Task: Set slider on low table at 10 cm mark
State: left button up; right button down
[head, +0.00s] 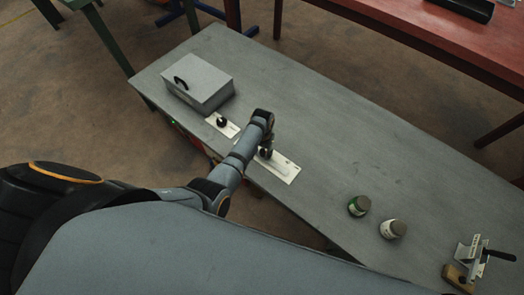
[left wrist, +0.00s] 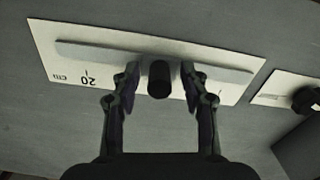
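The slider plate (left wrist: 52,58) is a white strip with a long grey track, lying on the grey low table (head: 330,150). It also shows in the head view (head: 284,168). An upside-down "20" and "cm" are readable near its left end in the left wrist view; other marks are hidden behind the fingers. The dark slider knob (left wrist: 159,79) stands near the middle of the track. My left gripper (left wrist: 160,82) has its fingers on either side of the knob, with a small gap on each side. It also shows from above in the head view (head: 267,150). My right gripper is out of view.
A grey box with a black handle (head: 202,84) and a small plate with a dark knob (head: 222,122) are beyond the slider. The table's middle is clear.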

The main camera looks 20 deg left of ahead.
aim_at(262, 149)
pick_arm(q)
notch_tip(262, 149, up, 8)
jog(key=shift+f, duration=0.25)
dwell(0.6)
